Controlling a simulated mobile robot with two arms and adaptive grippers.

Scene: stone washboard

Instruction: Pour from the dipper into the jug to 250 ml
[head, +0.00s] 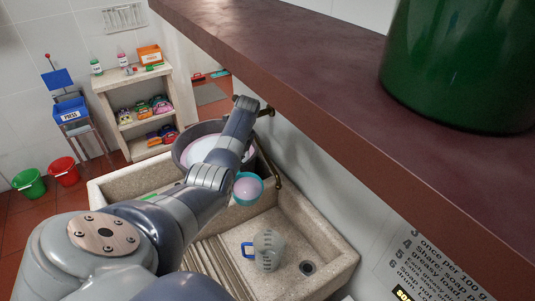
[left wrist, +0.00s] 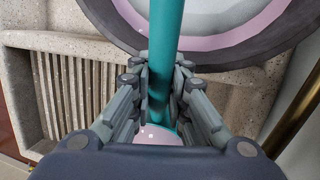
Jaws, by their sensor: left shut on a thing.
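My left gripper (left wrist: 160,76) is shut on the teal handle of the dipper (left wrist: 165,38). In the head view my arm hides the gripper and the handle. The dipper's teal cup (head: 248,188) shows beside my arm, above the sink, with pink liquid in it. Pink also shows low in the left wrist view, partly hidden by the gripper. The clear jug (head: 267,252) with a blue handle and dark marks stands in the sink basin, below and slightly right of the cup. Its level cannot be read. My right gripper is out of view.
A dark tub (head: 181,147) with pale pink liquid stands behind the stone sink (head: 325,243), partly behind my arm. The ribbed washboard (head: 208,262) lies left of the jug. A brass pipe (head: 277,172) runs by the wall. A dark red shelf (head: 330,75) with a green drum (head: 455,65) overhangs the right.

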